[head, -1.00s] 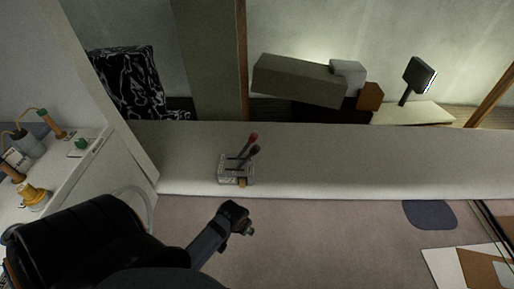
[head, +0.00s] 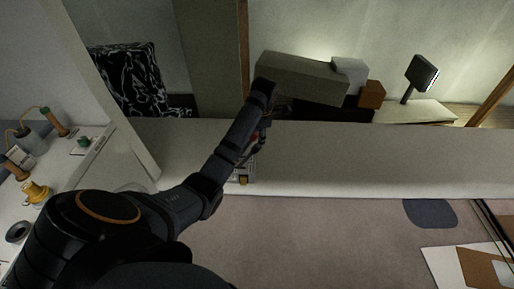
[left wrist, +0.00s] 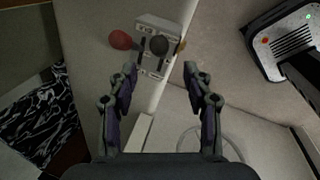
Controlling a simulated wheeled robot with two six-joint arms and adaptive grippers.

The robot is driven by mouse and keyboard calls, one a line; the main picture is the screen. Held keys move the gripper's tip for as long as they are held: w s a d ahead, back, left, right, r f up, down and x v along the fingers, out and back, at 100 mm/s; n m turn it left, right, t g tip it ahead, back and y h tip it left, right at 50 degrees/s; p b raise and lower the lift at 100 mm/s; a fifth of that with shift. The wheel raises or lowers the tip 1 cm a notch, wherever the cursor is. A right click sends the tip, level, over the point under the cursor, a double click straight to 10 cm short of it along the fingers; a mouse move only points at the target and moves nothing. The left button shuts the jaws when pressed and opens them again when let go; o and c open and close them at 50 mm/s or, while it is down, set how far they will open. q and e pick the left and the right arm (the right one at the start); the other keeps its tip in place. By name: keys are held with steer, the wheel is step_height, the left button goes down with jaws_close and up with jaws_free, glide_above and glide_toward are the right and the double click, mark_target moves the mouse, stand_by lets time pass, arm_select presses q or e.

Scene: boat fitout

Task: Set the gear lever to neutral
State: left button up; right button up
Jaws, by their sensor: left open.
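A pale lever box (head: 243,175) sits on the long ledge in the head view, mostly hidden behind my left arm. In the left wrist view the box (left wrist: 155,24) carries two levers, one with a red knob (left wrist: 120,40) and one with a black knob (left wrist: 159,45). I cannot tell their exact settings. My left gripper (left wrist: 160,72) is open and empty, its fingers spread on the near side of the black knob, with the red knob off to the left. In the head view the left gripper (head: 267,118) is over the box, largely hidden by its own arm. My right gripper is not in view.
The ledge (head: 380,160) is clear to the right. A grey box (head: 298,79) and a dark lamp-like object (head: 422,73) stand beyond it. Several small items, including a yellow one (head: 37,193), lie on the left-hand surface. A device with lights (left wrist: 290,42) shows at the right in the wrist view.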

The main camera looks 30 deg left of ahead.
mark_target(257, 148)
arm_select(q)
steer(key=p+x, duration=0.2)
steer(key=x, duration=0.8)
jaws_close()
steer(key=shift+a, duration=0.1)
